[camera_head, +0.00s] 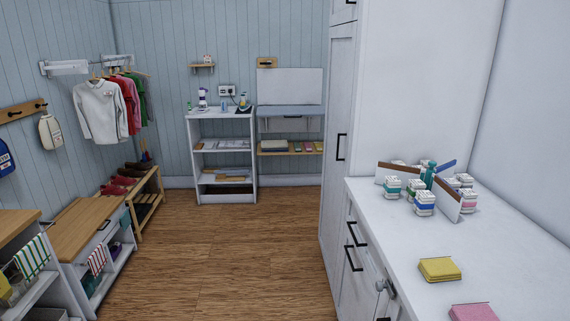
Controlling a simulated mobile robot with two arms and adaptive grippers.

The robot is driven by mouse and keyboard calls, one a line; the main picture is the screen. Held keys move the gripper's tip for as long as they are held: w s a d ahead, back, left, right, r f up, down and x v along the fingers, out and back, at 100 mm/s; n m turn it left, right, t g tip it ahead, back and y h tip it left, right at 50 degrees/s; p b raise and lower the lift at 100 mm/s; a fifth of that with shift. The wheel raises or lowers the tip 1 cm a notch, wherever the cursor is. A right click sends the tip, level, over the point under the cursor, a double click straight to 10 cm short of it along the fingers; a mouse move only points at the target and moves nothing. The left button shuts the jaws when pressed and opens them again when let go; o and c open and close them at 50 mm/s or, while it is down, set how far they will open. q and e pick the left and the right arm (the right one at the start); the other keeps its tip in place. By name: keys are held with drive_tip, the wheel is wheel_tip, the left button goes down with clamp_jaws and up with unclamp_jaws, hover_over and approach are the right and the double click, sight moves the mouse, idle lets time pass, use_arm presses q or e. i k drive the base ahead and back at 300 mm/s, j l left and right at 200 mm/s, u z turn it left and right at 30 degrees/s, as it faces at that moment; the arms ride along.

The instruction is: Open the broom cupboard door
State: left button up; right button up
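The tall white cupboard door (337,100) stands right of centre, seen at a steep angle. It has a vertical black bar handle (341,147) on its face. The door looks shut, flush with the cabinet front. I cannot read any label on it.
A white counter (400,240) with black-handled drawers runs along the right, holding small jars (424,203) and a yellow cloth stack (440,269). A small grey metallic item (386,286) is at its edge. Low benches (85,222) line the left. Wooden floor (230,250) between is clear.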

sight(342, 44)
drive_tip(key=i+j+z, duration=0.25)
drive_tip(key=i, duration=0.25)
drive_tip(key=i+j+z, duration=0.15)
drive_tip(key=i+z, duration=0.15)
drive_tip(key=i, duration=0.25)
